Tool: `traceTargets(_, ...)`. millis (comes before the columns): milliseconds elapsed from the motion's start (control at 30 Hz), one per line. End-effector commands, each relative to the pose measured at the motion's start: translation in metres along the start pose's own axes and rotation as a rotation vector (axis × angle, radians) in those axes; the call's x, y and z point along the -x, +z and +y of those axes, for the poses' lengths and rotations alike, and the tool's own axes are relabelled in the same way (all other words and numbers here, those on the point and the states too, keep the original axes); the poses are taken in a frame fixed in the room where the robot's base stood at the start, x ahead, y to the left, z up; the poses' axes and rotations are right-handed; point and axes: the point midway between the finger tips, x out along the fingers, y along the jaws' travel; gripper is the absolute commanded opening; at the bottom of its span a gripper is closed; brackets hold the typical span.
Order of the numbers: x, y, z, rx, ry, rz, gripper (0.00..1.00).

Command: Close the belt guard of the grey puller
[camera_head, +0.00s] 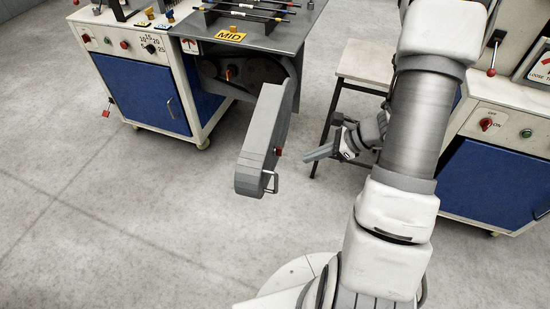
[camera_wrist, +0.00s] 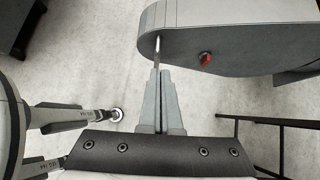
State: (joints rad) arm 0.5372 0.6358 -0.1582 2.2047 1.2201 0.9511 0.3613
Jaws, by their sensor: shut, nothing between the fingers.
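The grey puller (camera_head: 240,40), marked MID, stands at the top centre of the head view. Its belt guard (camera_head: 260,140) is a long grey cover swung out from the puller's front, with dark pulleys exposed behind it. A small metal handle (camera_head: 272,182) is on the guard's near end. My gripper (camera_head: 308,157) is shut and empty, to the right of the guard and apart from it in the head view. In the wrist view the shut fingers (camera_wrist: 160,75) point toward the guard's rounded end (camera_wrist: 235,40), close to a thin bright bar that looks like the handle (camera_wrist: 157,48).
A red knob (camera_wrist: 205,58) is on the guard's face. A white and blue cabinet (camera_head: 150,90) stands left of the puller, another (camera_head: 500,165) at right. A light table (camera_head: 360,65) with dark legs stands behind my arm. The floor left of the guard is clear.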

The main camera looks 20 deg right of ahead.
Motion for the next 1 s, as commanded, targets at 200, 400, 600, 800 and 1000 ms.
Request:
traceTargets(200, -0.028, -0.002, 0.001, -0.003, 0.004, -0.001, 0.00)
traceTargets(400, -0.071, -0.003, 0.001, 0.000, 0.004, 0.000, 0.00)
traceTargets(600, -0.107, 0.005, 0.001, 0.003, 0.004, -0.001, 0.00)
traceTargets(800, -0.123, 0.023, 0.001, 0.002, 0.001, 0.000, 0.00)
traceTargets(1000, -0.127, 0.029, 0.000, 0.000, 0.001, 0.000, 0.00)
